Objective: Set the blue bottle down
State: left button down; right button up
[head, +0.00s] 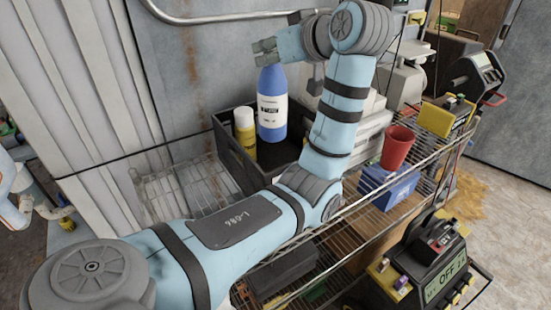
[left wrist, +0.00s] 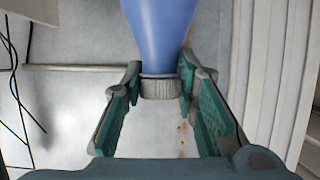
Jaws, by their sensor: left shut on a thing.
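The blue bottle (head: 272,108) has a white label and is upright inside or over the black crate (head: 228,150). My left gripper (head: 265,52) is at its top, shut on its neck and cap. In the left wrist view the blue bottle (left wrist: 160,28) comes down from the top edge, and its grey ribbed cap lies between the green-padded fingers of the left gripper (left wrist: 160,90). I cannot tell whether the bottle's base touches the crate floor. My right gripper is not in view.
A yellow bottle (head: 245,136) with a white cap stands left of the blue bottle in the crate. A red cup (head: 397,147) sits above a blue box (head: 388,187) at the right. Bare wire shelf (head: 180,190) shows left of the crate. A metal wall stands behind.

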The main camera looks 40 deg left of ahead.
aim_at(273, 135)
pick_arm(q)
notch_tip(273, 135, down, 20)
jog(key=shift+r+b, duration=0.2)
jog(key=shift+b, duration=0.3)
jog(key=c, duration=1.3)
grip_release()
